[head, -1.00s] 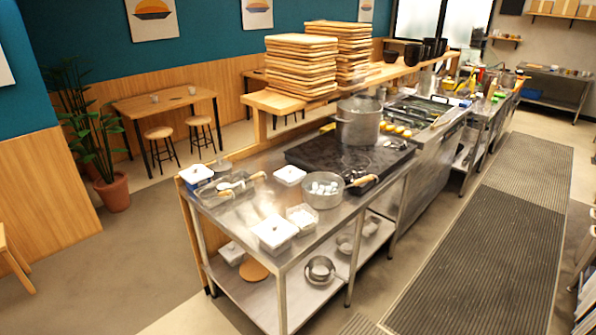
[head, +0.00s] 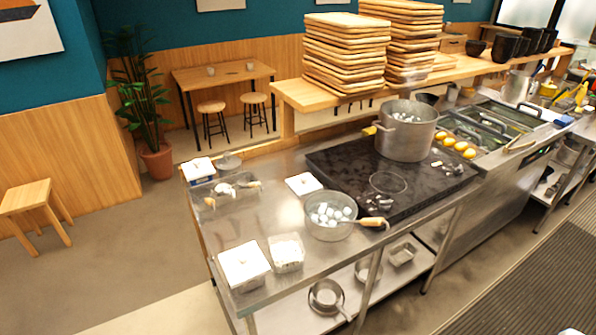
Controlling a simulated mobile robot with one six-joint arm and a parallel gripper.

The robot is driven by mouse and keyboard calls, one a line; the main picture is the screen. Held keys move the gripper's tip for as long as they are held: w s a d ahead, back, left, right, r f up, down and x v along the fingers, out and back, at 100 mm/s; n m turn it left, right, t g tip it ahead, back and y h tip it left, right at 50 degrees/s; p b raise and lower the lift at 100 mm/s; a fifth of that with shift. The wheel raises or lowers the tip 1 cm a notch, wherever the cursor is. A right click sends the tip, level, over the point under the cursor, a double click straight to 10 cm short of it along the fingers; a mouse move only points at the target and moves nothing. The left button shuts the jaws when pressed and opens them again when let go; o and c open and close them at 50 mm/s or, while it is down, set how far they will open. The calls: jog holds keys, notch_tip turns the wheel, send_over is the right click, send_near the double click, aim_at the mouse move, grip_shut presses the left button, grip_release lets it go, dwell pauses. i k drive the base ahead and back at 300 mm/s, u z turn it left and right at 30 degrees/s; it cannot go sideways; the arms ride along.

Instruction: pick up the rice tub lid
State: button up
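Several white square pieces stand on the steel counter (head: 228,222). A white tub with a flat white lid (head: 243,262) sits at the near left corner. Next to it on the right is a tub (head: 287,256) that looks open, with white contents. A flat white square (head: 303,184), perhaps a lid, lies by the black cooktop. A blue-sided tub with a white top (head: 199,169) stands at the far left corner. I cannot tell which of these is the rice tub lid. My gripper is not in view.
A large pot (head: 406,130) is on the cooktop. Wooden trays (head: 345,55) are stacked behind.

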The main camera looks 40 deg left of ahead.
aim_at(304, 184)
jog(key=u, duration=0.75)
jog(key=i, duration=1.3)
jog(key=u, duration=0.7)
jog(key=i, duration=0.3)
jog(key=u, duration=0.3)
jog(key=k, duration=0.75)
jog(key=u, duration=0.2)
jog(key=i, duration=0.75)
jog(key=z, duration=0.05)
